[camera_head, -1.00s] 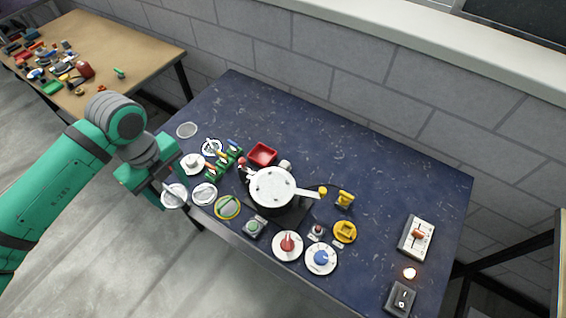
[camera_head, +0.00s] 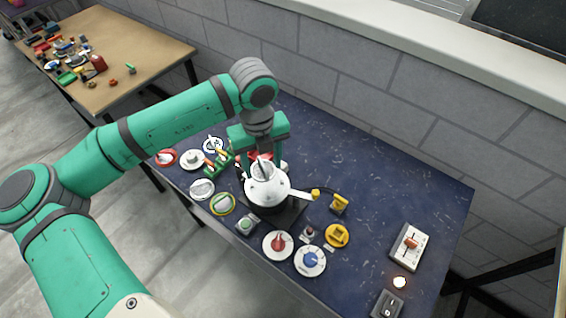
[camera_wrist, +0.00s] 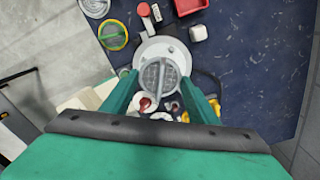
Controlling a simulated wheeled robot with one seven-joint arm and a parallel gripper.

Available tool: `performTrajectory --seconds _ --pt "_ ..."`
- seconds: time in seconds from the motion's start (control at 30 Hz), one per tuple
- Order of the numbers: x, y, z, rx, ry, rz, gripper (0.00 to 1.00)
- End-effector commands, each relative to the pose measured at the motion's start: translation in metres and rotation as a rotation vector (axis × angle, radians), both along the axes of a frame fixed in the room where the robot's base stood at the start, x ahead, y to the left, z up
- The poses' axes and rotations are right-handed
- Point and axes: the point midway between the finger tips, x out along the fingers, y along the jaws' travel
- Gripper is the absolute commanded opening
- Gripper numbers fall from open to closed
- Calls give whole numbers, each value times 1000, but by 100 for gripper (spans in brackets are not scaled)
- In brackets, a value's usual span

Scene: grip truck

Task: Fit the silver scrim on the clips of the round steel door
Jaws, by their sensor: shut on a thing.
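The silver scrim (camera_wrist: 158,77) is a round grey mesh disc with a bar across it. My gripper (camera_wrist: 160,103) is shut on it, and its fingers stand on either side in the wrist view. In the head view the scrim (camera_head: 262,167) is partly hidden by my gripper (camera_head: 264,156). The round steel door (camera_head: 266,192) is a pale disc with a handle to the right, on a dark stand. It shows behind the scrim in the wrist view (camera_wrist: 181,49). The scrim is over the door; I cannot tell whether it touches the clips.
A yellow-green ringed disc (camera_head: 222,203), a pale disc (camera_head: 202,189) and a red-rimmed disc (camera_head: 167,157) lie at left. A red tray (camera_wrist: 190,6) is close by. The table's right-hand back is clear.

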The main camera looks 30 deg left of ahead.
Motion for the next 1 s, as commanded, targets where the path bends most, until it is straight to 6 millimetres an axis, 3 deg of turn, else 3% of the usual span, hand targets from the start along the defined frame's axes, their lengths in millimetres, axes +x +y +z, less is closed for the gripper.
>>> performTrajectory --seconds 0.17,0.7,1.0 --pt "0 0 -4 0 0 1 31" --pt "-1 0 -46 -2 0 3 31" --pt "0 0 -50 1 -1 0 31"
